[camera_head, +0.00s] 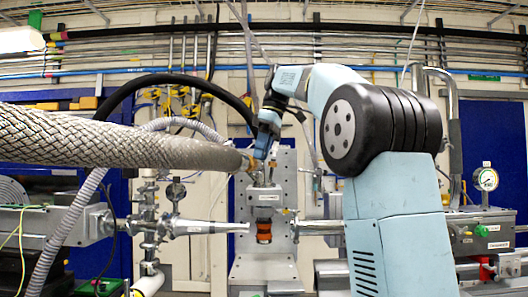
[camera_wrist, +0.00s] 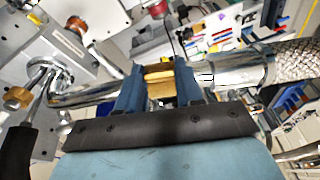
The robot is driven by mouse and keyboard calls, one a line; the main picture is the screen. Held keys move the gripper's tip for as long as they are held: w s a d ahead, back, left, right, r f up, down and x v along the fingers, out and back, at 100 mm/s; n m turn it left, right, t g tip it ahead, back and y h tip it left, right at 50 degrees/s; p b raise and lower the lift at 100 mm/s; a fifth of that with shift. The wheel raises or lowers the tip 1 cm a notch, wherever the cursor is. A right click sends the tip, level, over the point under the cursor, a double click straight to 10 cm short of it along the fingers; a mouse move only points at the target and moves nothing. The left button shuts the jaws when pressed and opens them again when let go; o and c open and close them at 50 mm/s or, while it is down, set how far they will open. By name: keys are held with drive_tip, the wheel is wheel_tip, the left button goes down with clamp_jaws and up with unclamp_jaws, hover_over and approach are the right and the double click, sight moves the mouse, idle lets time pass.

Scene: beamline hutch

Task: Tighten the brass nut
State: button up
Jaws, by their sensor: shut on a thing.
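In the wrist view, my gripper (camera_wrist: 160,88) is shut on the brass nut (camera_wrist: 160,82), with one blue finger on each side of it. The smooth metal end (camera_wrist: 235,68) of a braided hose (camera_wrist: 295,62) lies just right of the fingers, and a shiny steel tube (camera_wrist: 92,97) runs to the left one. The fingers hide where these parts meet the nut. In the head view, my gripper (camera_head: 258,160) is at the right end of the braided hose (camera_head: 100,138). The nut is hard to make out there.
Below my gripper stands a grey metal fixture (camera_head: 266,197) with a copper-orange part (camera_head: 264,232). A pressure gauge (camera_head: 486,179) is at the right. In the wrist view, another brass fitting (camera_wrist: 18,98) and a black handle (camera_wrist: 15,150) are at the left. Pipework crowds both sides.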

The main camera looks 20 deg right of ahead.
drive_tip(key=shift+a+f, duration=0.1)
drive_tip(key=shift+a, duration=0.05)
drive_tip(key=o, duration=1)
drive_tip(key=shift+o, duration=0.2)
drive_tip(key=shift+w, duration=0.15)
drive_tip(key=s+d+r, duration=0.2)
drive_tip(key=d, duration=0.3)
drive_tip(key=s+d+r, duration=0.1)
drive_tip(key=d+r, duration=0.1)
drive_tip(key=d, duration=0.4)
drive_tip(key=shift+s+d+r, duration=0.25)
drive_tip(key=shift+s, duration=0.1)
